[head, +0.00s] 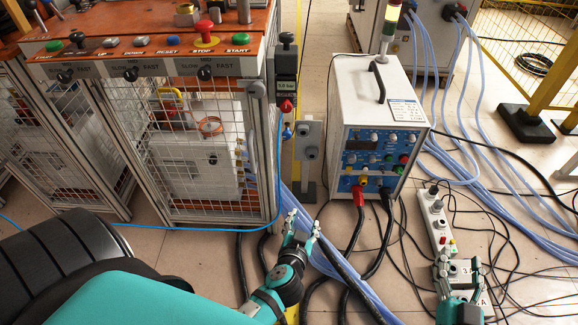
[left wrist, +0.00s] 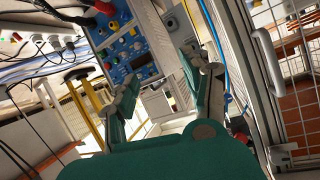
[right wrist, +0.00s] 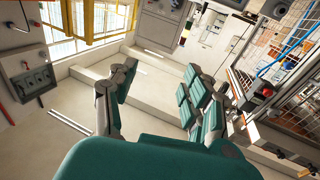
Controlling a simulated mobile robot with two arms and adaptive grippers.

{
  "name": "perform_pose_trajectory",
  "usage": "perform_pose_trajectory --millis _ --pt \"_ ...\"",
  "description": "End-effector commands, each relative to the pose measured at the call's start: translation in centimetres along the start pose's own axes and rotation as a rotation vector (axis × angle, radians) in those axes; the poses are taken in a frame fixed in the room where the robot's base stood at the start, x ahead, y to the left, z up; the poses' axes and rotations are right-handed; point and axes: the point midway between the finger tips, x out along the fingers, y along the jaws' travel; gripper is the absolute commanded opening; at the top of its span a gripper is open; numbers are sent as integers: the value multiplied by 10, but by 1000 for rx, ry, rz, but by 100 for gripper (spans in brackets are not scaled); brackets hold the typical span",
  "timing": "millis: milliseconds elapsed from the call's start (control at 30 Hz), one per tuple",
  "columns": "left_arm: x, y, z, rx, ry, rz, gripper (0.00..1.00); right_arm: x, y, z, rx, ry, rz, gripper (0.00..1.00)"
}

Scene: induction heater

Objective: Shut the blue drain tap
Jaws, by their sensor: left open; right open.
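The blue drain tap (head: 287,133) is a small blue handle low on the right side of the caged machine, below a red knob (head: 286,106) and a gauge unit. Its exact angle is too small to tell. My left gripper (head: 303,222) is open and empty, below and slightly right of the tap and apart from it. Its spread fingers also show in the left wrist view (left wrist: 160,72). My right gripper (head: 460,268) is open and empty at the lower right, far from the tap. It also shows open in the right wrist view (right wrist: 160,82).
The caged machine (head: 190,150) stands left of the tap. A white induction heater (head: 375,105) with red and black cables stands to the right. A grey post box (head: 309,140) stands close beside the tap. Cables and blue hoses (head: 500,185) cover the floor; a power strip (head: 437,215) lies near my right gripper.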

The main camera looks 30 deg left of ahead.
Motion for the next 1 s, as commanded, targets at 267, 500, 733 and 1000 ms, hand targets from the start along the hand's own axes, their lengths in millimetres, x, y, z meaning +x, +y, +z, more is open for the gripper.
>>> perform_pose_trajectory --millis 267,500,733,1000 --pt "-24 -63 -89 -197 343 -212 49 -40 -5 -130 8 427 -9 50" --pt "-20 -77 -113 -221 389 -237 49 -44 -4 -144 7 415 -6 50" --pt "22 -90 -130 -219 389 -238 49 -36 0 -120 3 268 2 50" --pt "76 -106 -149 -217 387 -237 49 -34 1 -109 1 210 5 50"
